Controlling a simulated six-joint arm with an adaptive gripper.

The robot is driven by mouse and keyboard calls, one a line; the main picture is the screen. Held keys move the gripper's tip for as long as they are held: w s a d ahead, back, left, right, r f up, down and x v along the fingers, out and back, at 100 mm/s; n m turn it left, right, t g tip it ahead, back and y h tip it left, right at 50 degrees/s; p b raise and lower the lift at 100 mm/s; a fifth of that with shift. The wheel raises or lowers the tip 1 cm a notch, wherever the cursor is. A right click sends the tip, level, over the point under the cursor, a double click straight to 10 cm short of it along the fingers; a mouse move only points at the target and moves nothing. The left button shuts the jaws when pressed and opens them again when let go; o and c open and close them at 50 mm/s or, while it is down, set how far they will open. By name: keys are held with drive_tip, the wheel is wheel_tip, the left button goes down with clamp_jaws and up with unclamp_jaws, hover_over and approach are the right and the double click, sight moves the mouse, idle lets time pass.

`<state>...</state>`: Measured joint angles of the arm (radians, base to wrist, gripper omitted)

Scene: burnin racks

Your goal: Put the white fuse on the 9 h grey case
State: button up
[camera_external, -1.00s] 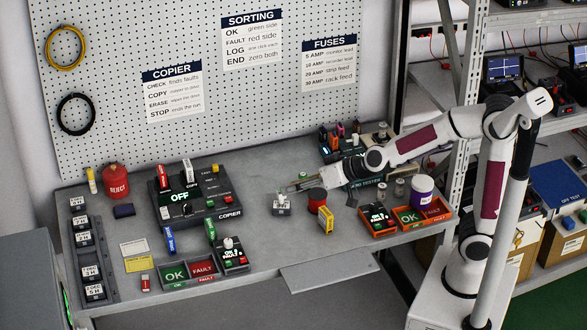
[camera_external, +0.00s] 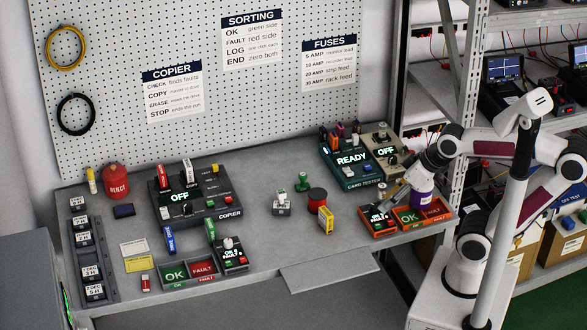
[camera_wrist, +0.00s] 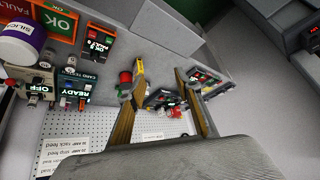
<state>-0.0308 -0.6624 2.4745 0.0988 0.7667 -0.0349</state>
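My gripper (camera_external: 392,194) is low at the right of the bench, by the orange-framed counter box. In the wrist view my gripper (camera_wrist: 158,95) has its two fingers spread with nothing between them. Several small grey cases with hour labels stand in a rack (camera_external: 108,262) at the bench's left end; their labels are too small to read surely. Another small grey labelled case (camera_external: 282,208) stands mid-bench with a pale top. A pale grey cylinder (camera_external: 382,188) stands close to my gripper; I cannot tell whether it is the white fuse.
A green piece (camera_external: 303,183), a red spool (camera_external: 317,197) and a yellow box (camera_external: 326,221) stand mid-bench. The card tester (camera_external: 352,170) reads READY. The copier (camera_external: 196,198) reads OFF. A purple-labelled jar (camera_external: 423,190) is beside my arm. The front-centre bench is mostly clear.

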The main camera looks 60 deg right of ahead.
drive_tip(key=shift+g+h, duration=0.5)
drive_tip(key=s+d, duration=0.1)
drive_tip(key=s, duration=0.1)
drive_tip(key=s+d+f, duration=0.1)
drive_tip(key=s, duration=0.1)
drive_tip(key=shift+s+d, duration=0.1)
drive_tip(key=shift+d, duration=0.2)
